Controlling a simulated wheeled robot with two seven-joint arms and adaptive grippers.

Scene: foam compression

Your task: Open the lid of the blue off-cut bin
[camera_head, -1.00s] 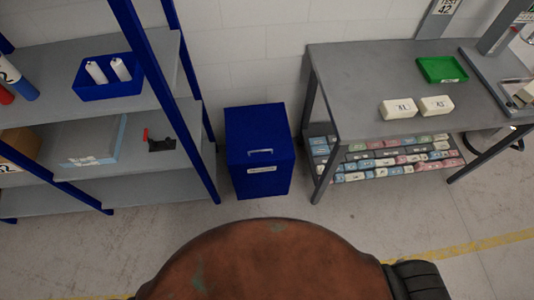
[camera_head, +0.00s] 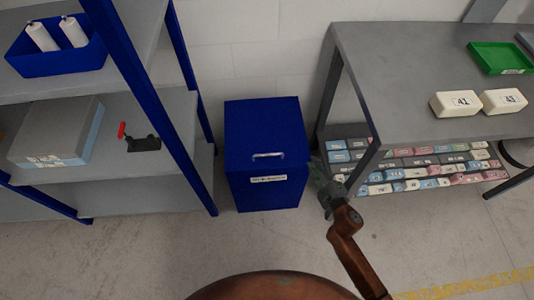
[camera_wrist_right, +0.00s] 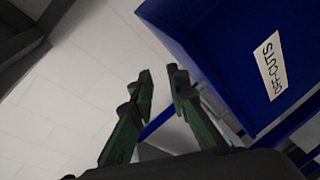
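The blue off-cut bin (camera_head: 262,195) stands on the floor against the wall, between the shelf rack and the table. Its lid (camera_head: 262,125) is closed, with a pale handle (camera_head: 268,155) near the front edge and a white label below. My right gripper (camera_head: 318,172) is just right of the bin, apart from the handle. In the right wrist view its two green fingers (camera_wrist_right: 160,78) are apart with nothing between them, and the bin's side with the OFF-CUTS label (camera_wrist_right: 270,66) shows at the upper right. My left gripper is out of view.
A grey table (camera_head: 400,60) with a green tray (camera_head: 500,57) and white foam blocks stands right of the bin; its leg is close to my right gripper. The blue-posted shelf rack (camera_head: 150,90) stands left. Floor in front is clear.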

